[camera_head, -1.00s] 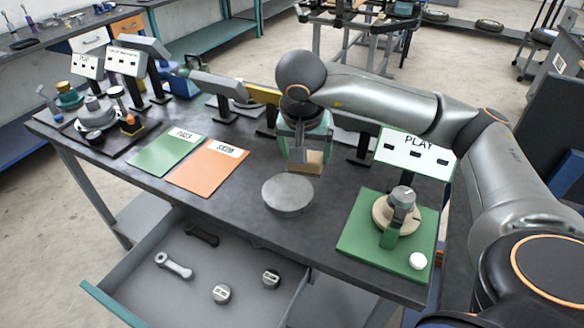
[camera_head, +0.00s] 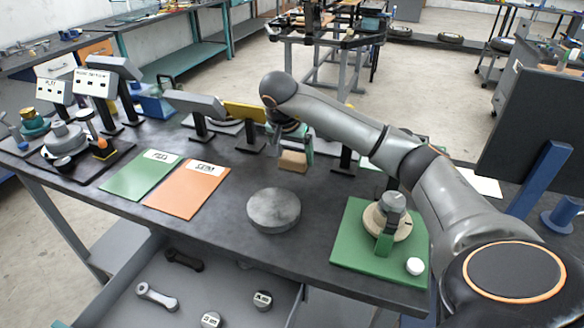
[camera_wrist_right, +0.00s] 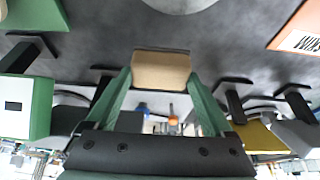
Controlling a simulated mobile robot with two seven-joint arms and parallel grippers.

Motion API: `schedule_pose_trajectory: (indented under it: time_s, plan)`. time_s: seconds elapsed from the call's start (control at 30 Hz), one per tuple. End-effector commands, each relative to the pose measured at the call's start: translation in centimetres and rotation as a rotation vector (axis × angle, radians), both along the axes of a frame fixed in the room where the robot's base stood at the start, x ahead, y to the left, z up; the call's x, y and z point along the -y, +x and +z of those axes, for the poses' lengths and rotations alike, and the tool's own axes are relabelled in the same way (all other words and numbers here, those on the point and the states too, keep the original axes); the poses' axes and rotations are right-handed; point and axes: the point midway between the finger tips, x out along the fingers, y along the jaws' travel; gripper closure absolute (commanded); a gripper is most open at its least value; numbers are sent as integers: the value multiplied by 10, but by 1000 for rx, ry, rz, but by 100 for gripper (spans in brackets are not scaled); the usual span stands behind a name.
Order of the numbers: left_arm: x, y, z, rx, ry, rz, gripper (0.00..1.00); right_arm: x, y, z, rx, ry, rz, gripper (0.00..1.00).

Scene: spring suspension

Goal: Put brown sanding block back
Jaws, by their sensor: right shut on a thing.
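The brown sanding block (camera_head: 293,161) is a small tan block at the tips of my right gripper (camera_head: 296,151), above the far part of the dark workbench. In the right wrist view the block (camera_wrist_right: 160,71) sits between the two green fingers of the gripper (camera_wrist_right: 160,84), which are shut on it. The block appears held clear of the bench top. My left gripper is not in view.
A round grey disc (camera_head: 274,209) lies on the bench in front of the block. A green board (camera_head: 345,247) with a round fixture is at right. Orange (camera_head: 187,200) and green (camera_head: 136,184) mats lie at left. Display stands, one with a yellow panel (camera_head: 245,111), line the back. An open drawer (camera_head: 228,274) is below.

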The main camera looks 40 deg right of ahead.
Motion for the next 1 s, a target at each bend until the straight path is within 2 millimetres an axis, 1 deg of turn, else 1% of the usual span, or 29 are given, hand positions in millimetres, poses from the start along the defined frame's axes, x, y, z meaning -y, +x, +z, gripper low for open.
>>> schedule_pose_trajectory:
  time_s: [0.03,0.23,0.3,0.4,0.5,0.9,0.93,1.0]
  plan:
    - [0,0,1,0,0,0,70,2,4,-6,-1,2,-1,65]
    - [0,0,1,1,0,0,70,8,13,-19,0,2,0,65]
    - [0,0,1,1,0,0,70,10,16,-27,-2,0,1,65]
    - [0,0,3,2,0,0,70,9,15,-42,-2,1,2,65]
    - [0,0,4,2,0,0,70,10,15,-51,-2,1,2,65]
    - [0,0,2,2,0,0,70,10,16,-56,2,0,1,65]
    - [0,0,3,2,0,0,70,10,16,-56,2,0,1,11]
    - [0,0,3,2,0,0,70,10,16,-55,2,1,1,3]
